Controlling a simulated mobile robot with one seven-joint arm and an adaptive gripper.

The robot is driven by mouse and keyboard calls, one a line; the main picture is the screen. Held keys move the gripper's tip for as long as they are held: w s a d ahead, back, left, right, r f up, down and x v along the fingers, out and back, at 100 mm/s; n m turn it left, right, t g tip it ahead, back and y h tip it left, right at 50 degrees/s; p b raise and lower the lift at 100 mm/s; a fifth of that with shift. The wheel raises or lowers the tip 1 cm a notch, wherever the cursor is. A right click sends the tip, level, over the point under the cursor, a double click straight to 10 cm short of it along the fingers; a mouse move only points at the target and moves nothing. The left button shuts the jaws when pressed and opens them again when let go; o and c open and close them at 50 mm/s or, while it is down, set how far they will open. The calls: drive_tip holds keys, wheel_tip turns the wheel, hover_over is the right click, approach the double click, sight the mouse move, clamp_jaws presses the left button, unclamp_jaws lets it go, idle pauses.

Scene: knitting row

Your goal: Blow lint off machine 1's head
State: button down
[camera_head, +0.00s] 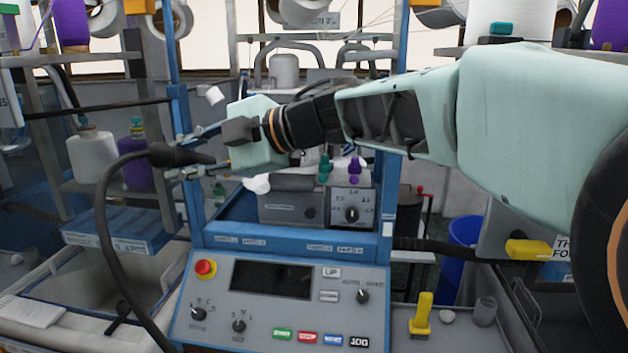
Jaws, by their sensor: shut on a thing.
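My gripper (192,154) reaches in from the right and points left. Its fingers are shut on a black air nozzle (178,156) with a dark hose (101,215) that hangs down in a loop to the panel's left. Below the gripper is a grey machine head (290,208) with a dial and small green and purple parts on top. A white tuft that looks like lint (257,184) shows at its upper left. Another white piece (215,95) shows above the fingers. My arm hides part of the area behind. No machine number is readable.
A control panel (270,282) with a red stop button (205,268) stands in front. Blue uprights (180,110) frame the head closely. White and purple bottles (93,155) stand left. A yellow-handled tool (421,313) and a blue bin (462,243) are at the right.

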sight(173, 159)
drive_tip(key=s, duration=0.1)
drive_tip(key=s+r, duration=0.1)
drive_tip(key=s, duration=0.1)
drive_tip(key=shift+s+a+r+p, duration=0.1)
drive_tip(key=shift+s+a+p, duration=0.05)
drive_tip(key=shift+s+p, duration=0.2)
drive_tip(key=s+r+p, duration=0.2)
drive_tip(key=s+p, duration=0.1)
drive_tip(key=s, duration=0.7)
drive_tip(key=shift+s+a, duration=0.15)
drive_tip(key=shift+a, duration=0.25)
drive_tip(key=w+b, duration=0.1)
drive_tip(key=w, duration=0.2)
drive_tip(key=w+f+b, duration=0.1)
drive_tip(key=w, duration=0.2)
drive_tip(key=w+d+f+b, duration=0.1)
drive_tip(key=w, duration=0.2)
drive_tip(key=shift+w+f, duration=0.15)
drive_tip(key=shift+w, duration=0.9)
